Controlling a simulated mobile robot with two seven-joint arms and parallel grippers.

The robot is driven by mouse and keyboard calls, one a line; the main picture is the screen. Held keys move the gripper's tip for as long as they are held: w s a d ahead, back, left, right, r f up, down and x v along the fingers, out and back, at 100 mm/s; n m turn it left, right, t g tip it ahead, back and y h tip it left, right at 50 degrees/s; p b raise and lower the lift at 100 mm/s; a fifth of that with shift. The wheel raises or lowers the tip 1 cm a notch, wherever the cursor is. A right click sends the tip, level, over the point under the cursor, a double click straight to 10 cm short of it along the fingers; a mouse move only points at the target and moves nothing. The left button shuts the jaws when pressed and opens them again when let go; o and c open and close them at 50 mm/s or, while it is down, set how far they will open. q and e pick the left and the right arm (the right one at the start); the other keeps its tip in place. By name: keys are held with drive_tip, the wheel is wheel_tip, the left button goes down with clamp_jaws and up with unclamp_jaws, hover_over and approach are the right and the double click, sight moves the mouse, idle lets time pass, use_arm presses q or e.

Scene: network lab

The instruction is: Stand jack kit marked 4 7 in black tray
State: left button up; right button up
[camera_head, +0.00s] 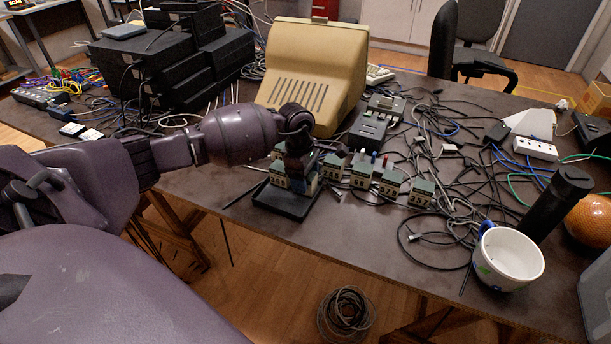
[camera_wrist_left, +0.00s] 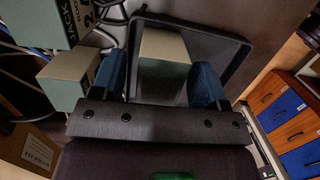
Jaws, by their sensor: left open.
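The black tray (camera_head: 288,205) lies near the table's front edge; its rim also shows in the wrist view (camera_wrist_left: 205,35). A green-topped, pale-sided jack kit (camera_head: 279,174) stands in it. My left gripper (camera_head: 303,168) points down over the tray. In the wrist view its blue fingers are apart, one on each side of a kit (camera_wrist_left: 163,58) in the tray; I cannot tell whether they touch it. That kit's number is not clearly readable. Several similar kits stand right of the tray, including one (camera_head: 360,173) and another (camera_head: 421,192). I cannot make out 4 7 on any. My right gripper is out of view.
A beige monitor-like case (camera_head: 318,65) stands behind the tray. Black cables (camera_head: 440,145) cover much of the table's right side. A white mug (camera_head: 508,258) and a black cylinder (camera_head: 553,208) stand near the front right. Stacked black devices (camera_head: 150,62) fill the back left.

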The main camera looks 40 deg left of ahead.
use_arm(q)
wheel_tip(320, 180, up, 12)
drive_tip(key=a+p, duration=0.1)
drive_tip(key=a, duration=0.1)
drive_tip(key=s+d+f+n+t+h, duration=0.4)
drive_tip(key=d+n+h, duration=0.3)
drive_tip(key=d, duration=0.4)
drive_tip(key=s+d+f+n+t+h, duration=0.25)
drive_tip(key=s+d+n+h, duration=0.4)
drive_tip(key=d, duration=0.45)
drive_tip(key=s+a+f+m+t+y, duration=0.1)
drive_tip(key=s+a+f+m+y, duration=0.2)
drive_tip(key=m, duration=0.8)
drive_tip(key=s+a+f+m+t+y, duration=0.1)
drive_tip(key=s+a+f+m+y, duration=0.2)
drive_tip(key=s+f+m+y, duration=0.4)
drive_tip(key=s+a+f+m+t+y, duration=0.2)
drive_tip(key=s+f+m+y, duration=0.3)
drive_tip(key=m, duration=1.2)
drive_tip(key=s+a, duration=0.1)
drive_tip(key=s, duration=0.3)
drive_tip(key=shift+s, duration=0.15)
drive_tip(key=shift+m, duration=0.25)
